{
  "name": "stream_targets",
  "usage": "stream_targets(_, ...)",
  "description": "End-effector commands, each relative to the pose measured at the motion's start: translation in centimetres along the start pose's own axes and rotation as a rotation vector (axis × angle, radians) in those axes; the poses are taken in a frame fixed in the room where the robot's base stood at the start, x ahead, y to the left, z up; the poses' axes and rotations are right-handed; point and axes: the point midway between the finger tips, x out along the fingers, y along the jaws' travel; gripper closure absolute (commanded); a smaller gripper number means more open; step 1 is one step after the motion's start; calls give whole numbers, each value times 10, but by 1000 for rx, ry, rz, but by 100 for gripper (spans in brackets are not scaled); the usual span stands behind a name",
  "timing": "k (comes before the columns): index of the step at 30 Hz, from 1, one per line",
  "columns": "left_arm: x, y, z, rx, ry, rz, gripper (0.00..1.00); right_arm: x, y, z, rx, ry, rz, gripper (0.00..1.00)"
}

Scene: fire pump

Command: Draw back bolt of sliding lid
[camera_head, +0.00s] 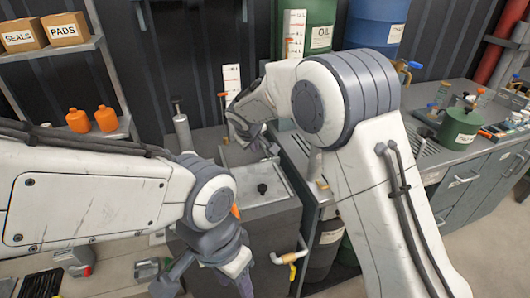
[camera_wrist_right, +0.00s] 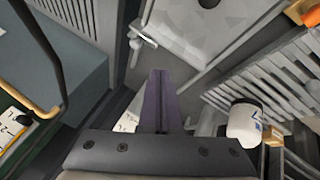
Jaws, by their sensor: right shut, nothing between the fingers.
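The sliding lid (camera_head: 247,178) is a pale grey plate with a black knob, on top of a dark tank below and between my arms. In the right wrist view the lid (camera_wrist_right: 195,32) is at the top, with its knob cut off by the edge. A small grey bolt handle (camera_wrist_right: 143,38) sticks out by its left edge. My right gripper (camera_head: 272,151) is over the lid's far side in the head view. Its fingers (camera_wrist_right: 159,75) are shut and empty, apart from the handle in the picture. My left gripper (camera_head: 205,278) hangs low; its finger gap is unclear.
A slatted grating (camera_head: 297,150) lies right of the lid. A bench with a green pot (camera_head: 460,128) stands at the right. A pump-like cylinder (camera_head: 182,130) stands behind the tank. A tap (camera_head: 290,258) juts from the tank's front.

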Motion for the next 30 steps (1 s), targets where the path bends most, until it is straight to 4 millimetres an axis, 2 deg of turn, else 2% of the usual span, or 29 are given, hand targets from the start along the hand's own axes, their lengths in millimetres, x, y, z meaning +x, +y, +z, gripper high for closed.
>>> stream_targets(13, -20, 1, -1, 0, 0, 0, 50, 90, 0, 1, 0, -5, -1, 100)
stream_targets(16, -30, 2, -2, 0, 0, 0, 50, 97, 16, 1, 4, -3, 1, 100)
stream_targets(21, -38, 3, -2, 0, 0, 0, 50, 109, 29, 3, 2, -2, -1, 100)
stream_targets(30, -39, 3, -2, 0, 0, 0, 50, 114, 32, 4, 0, 0, -1, 100)
